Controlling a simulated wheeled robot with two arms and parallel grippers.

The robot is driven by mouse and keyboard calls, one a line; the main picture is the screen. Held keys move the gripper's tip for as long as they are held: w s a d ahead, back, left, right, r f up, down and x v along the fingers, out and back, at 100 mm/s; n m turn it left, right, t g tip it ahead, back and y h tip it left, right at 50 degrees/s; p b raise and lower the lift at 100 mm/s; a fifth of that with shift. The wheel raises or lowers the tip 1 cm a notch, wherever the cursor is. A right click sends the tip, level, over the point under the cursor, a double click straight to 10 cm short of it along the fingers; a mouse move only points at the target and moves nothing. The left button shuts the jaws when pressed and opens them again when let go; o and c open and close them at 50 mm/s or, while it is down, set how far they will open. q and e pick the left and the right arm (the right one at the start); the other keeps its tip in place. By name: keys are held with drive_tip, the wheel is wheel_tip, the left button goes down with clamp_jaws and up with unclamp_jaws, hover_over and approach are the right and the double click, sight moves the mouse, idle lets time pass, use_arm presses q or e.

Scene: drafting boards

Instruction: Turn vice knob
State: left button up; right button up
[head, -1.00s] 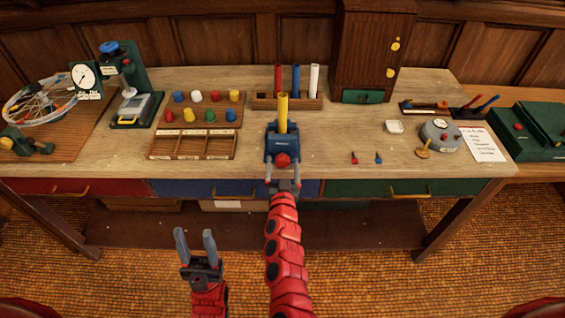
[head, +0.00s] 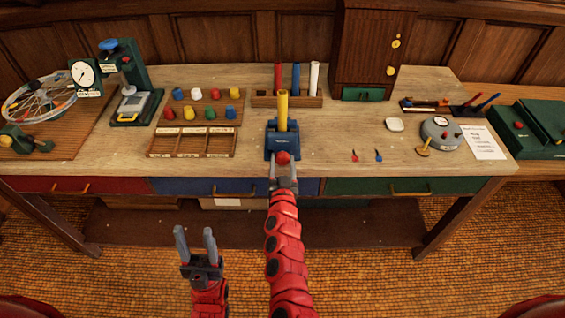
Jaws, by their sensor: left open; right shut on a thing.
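The blue vice (head: 283,141) stands near the front edge of the bench, with a yellow tube (head: 283,112) upright in it. Its red knob (head: 283,157) faces the front. My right gripper (head: 283,166) is at the knob from the front, its fingers shut on it; the fingertips are partly hidden by the knob. My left gripper (head: 196,243) is open and empty, fingers up, in front of the bench and below its top.
A wooden tray (head: 193,143) with labelled compartments and several coloured caps is left of the vice. A rack (head: 287,102) with red, blue and white tubes stands behind. A round grey device (head: 441,132) sits at right. The bench between is mostly clear.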

drive_tip(key=shift+f+m+b, duration=0.3)
drive_tip(key=shift+m+b, duration=0.8)
drive_tip(key=shift+b, duration=0.05)
drive_tip(key=shift+r+m, duration=0.25)
drive_tip(key=shift+m, duration=0.35)
drive_tip(key=o, duration=1.4)
drive_tip(key=shift+c, duration=0.2)
drive_tip(key=shift+s, duration=0.3)
drive_tip(key=s+b, duration=0.2)
drive_tip(key=s, duration=1.4)
drive_tip(key=shift+s, duration=0.4)
